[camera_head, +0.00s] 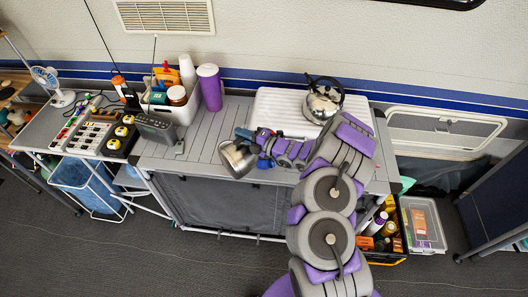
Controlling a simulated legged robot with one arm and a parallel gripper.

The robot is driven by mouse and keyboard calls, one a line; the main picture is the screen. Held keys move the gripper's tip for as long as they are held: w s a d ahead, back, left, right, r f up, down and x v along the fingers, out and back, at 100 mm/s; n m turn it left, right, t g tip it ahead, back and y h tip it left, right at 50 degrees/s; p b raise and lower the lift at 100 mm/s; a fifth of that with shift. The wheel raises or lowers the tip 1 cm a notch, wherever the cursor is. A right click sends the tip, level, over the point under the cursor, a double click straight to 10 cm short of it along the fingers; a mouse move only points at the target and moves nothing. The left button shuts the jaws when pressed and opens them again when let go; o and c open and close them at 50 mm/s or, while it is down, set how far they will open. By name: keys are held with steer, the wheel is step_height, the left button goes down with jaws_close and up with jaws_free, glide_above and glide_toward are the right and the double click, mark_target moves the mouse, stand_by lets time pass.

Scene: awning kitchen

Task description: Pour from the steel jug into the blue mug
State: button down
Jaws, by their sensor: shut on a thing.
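The steel jug (236,160) is at the front edge of the grey slatted table, left of my arm. It looks tilted over. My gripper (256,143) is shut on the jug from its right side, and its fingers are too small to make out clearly. A small blue patch (263,163) shows just right of the jug, under my gripper. It may be the blue mug, mostly hidden, but I cannot tell for sure. I cannot see whether anything flows from the jug.
A steel kettle (323,101) stands on a white ribbed board (276,105) behind my arm. A purple tumbler (210,87) and a white caddy (184,112) stand at the back. A radio (156,130) is at the left.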

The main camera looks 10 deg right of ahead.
mark_target(228, 150)
stand_by(0.3)
steer(key=a, duration=0.1)
steer(key=s+a+n+b, duration=0.1)
steer(key=a, duration=0.1)
steer(key=s+a+n, duration=0.1)
steer(key=shift+s+a+r+g+h, duration=0.1)
steer(key=shift+a+r+g+h, duration=0.05)
steer(key=shift+g+h, duration=0.2)
steer(key=shift+s+a+r+n+b, duration=0.15)
steer(key=shift+a+n+b, duration=0.15)
steer(key=shift+n+b, duration=0.15)
steer(key=shift+s+a+n+h+b, duration=0.25)
steer(key=shift+a+n+h+b, duration=0.25)
steer(key=shift+n, duration=0.15)
steer(key=shift+a+r, duration=0.1)
stand_by(0.8)
